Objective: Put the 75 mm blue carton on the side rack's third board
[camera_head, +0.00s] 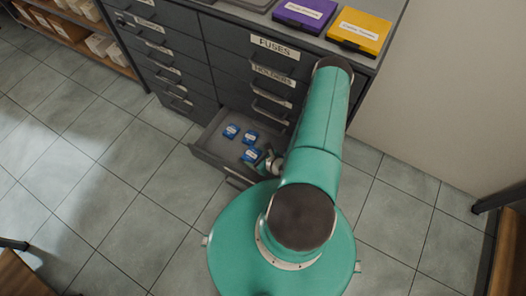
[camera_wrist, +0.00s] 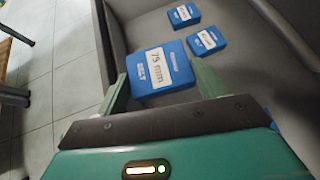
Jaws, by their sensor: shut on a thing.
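The blue carton marked 75 mm (camera_wrist: 160,68) is between the two pale green fingers of my gripper (camera_wrist: 158,88) in the wrist view. My gripper is shut on it. In the head view the carton (camera_head: 251,155) is at the near right part of the open drawer (camera_head: 208,158), and my gripper (camera_head: 268,164) is partly hidden by my arm. I cannot tell whether the carton still touches the drawer floor. The side rack's third board cannot be made out for sure.
Two other blue cartons (camera_head: 231,131) (camera_head: 250,137) lie in the drawer. The drawer's walls stand close around. The grey cabinet (camera_head: 160,50) has a purple box (camera_head: 304,12) and a yellow box (camera_head: 358,31) on top. A shelf with cartons (camera_head: 68,28) stands at upper left. Tiled floor is clear at left.

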